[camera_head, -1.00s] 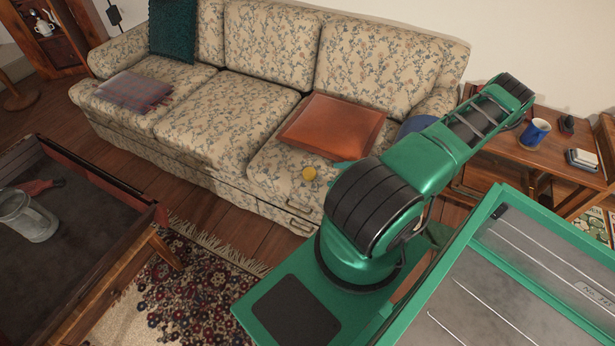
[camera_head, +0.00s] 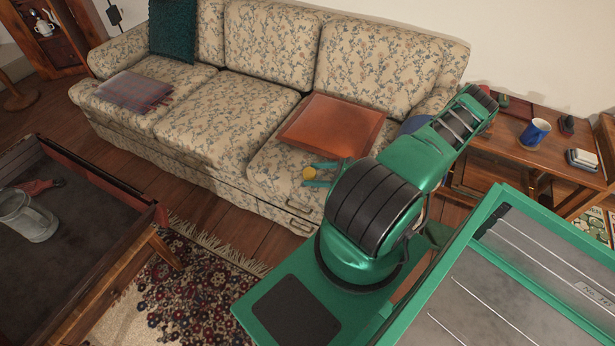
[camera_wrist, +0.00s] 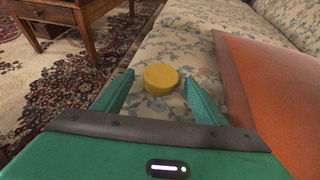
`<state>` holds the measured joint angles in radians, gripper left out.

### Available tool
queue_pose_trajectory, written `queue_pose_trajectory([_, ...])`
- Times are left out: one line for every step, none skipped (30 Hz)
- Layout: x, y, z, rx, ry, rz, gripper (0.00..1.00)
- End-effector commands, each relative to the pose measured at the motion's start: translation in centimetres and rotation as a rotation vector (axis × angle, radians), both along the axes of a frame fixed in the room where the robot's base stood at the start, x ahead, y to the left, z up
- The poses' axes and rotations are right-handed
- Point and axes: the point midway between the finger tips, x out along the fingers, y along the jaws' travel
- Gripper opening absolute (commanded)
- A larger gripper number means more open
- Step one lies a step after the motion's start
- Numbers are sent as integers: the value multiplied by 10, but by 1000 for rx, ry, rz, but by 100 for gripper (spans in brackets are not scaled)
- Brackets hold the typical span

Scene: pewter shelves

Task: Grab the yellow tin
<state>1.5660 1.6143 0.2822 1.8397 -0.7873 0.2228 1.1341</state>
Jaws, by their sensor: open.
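The yellow tin (camera_head: 310,174) is a small round can on the right seat of the floral sofa, near its front edge. In the wrist view the tin (camera_wrist: 161,77) lies just beyond and between the tips of my open gripper (camera_wrist: 158,88). In the head view my gripper (camera_head: 319,174) shows as teal fingers at either side of the tin, partly hidden behind my arm. The fingers hold nothing; I cannot tell whether either touches the tin.
An orange cushion (camera_head: 332,126) lies close to the tin, to the right in the wrist view (camera_wrist: 270,95). The floral sofa (camera_head: 222,117) has free seat room to the left. A wooden table (camera_head: 150,245) stands at left, a side table (camera_head: 510,133) at right.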

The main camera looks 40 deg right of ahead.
Motion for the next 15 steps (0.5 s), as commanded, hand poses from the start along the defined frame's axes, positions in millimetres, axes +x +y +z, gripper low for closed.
queue_pose_trajectory([3,2,-2,-1,0,0,65])
queue_pose_trajectory([4,2,-2,-1,0,0,65])
queue_pose_trajectory([5,2,-3,-2,0,-1,65])
queue_pose_trajectory([5,2,-3,-2,1,-1,65])
queue_pose_trajectory([5,2,-3,-2,1,-1,65])
queue_pose_trajectory([5,2,-3,-2,1,-1,65])
queue_pose_trajectory([5,2,-3,-2,1,-1,65])
queue_pose_trajectory([5,2,-3,-2,1,-1,65])
queue_pose_trajectory([5,2,-2,-2,1,-1,55])
queue_pose_trajectory([5,2,-2,-2,1,-1,48])
queue_pose_trajectory([5,2,-2,-2,1,-1,41])
queue_pose_trajectory([4,2,-2,-2,0,-1,31])
queue_pose_trajectory([4,2,-2,-2,0,-1,24])
queue_pose_trajectory([4,2,-2,-2,0,-1,20])
queue_pose_trajectory([4,2,-2,-2,0,-1,20])
